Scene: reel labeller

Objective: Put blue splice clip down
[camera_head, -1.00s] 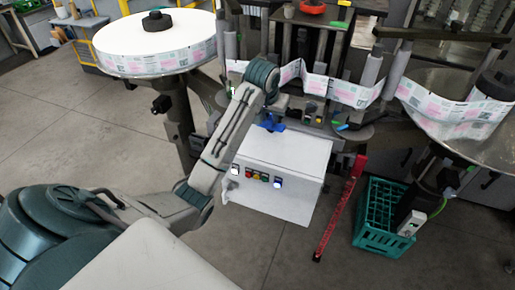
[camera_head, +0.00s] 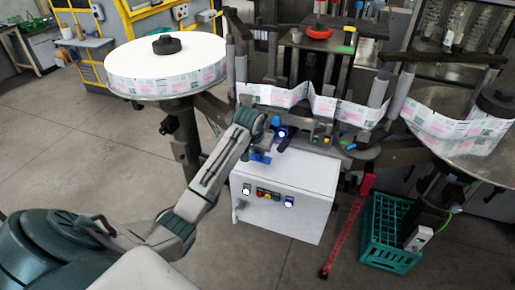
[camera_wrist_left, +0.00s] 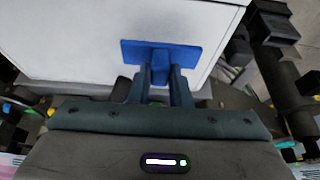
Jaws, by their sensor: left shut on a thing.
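The blue splice clip (camera_wrist_left: 180,56) is a flat blue plate with a raised middle tab. In the left wrist view the two fingers of my left gripper (camera_wrist_left: 160,86) are shut on that tab. The plate lies over the white top of the cabinet (camera_wrist_left: 85,35), close to its edge; I cannot tell whether it touches the surface. In the head view the clip (camera_head: 259,157) shows as a small blue patch at the back left of the white cabinet (camera_head: 300,172). My left gripper (camera_head: 262,149) is there, partly hidden by my wrist. My right gripper is not in view.
A large white reel (camera_head: 165,55) stands at the left. The printed label web (camera_head: 320,104) runs behind the cabinet to the right reel (camera_head: 455,130). A teal crate (camera_head: 388,240) and a red bar (camera_head: 345,230) are at the right. The cabinet's front top is clear.

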